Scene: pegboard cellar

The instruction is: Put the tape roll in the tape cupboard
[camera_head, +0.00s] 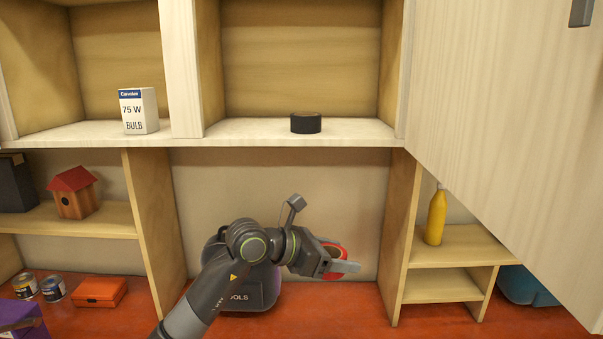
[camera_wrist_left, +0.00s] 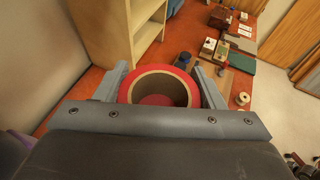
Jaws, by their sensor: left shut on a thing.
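A red tape roll (camera_head: 335,256) with a brown core is held in my left gripper (camera_head: 340,262), which is shut on it. In the left wrist view the tape roll (camera_wrist_left: 160,72) sits between the two fingers of the gripper (camera_wrist_left: 160,88). It is in front of and below the upper cupboard. The cupboard compartment above (camera_head: 255,131) is open and has a black roll-like object (camera_head: 306,123) on its shelf. A pale door (camera_head: 500,110) stands open at the right. My right gripper is not in view.
A bulb box (camera_head: 139,110) stands in the left compartment. Below are a birdhouse (camera_head: 74,192), an orange box (camera_head: 99,291) and a dark tool bag (camera_head: 262,290) behind my arm. A yellow bottle (camera_head: 436,217) stands on the right shelf. The shelf is clear around the black object.

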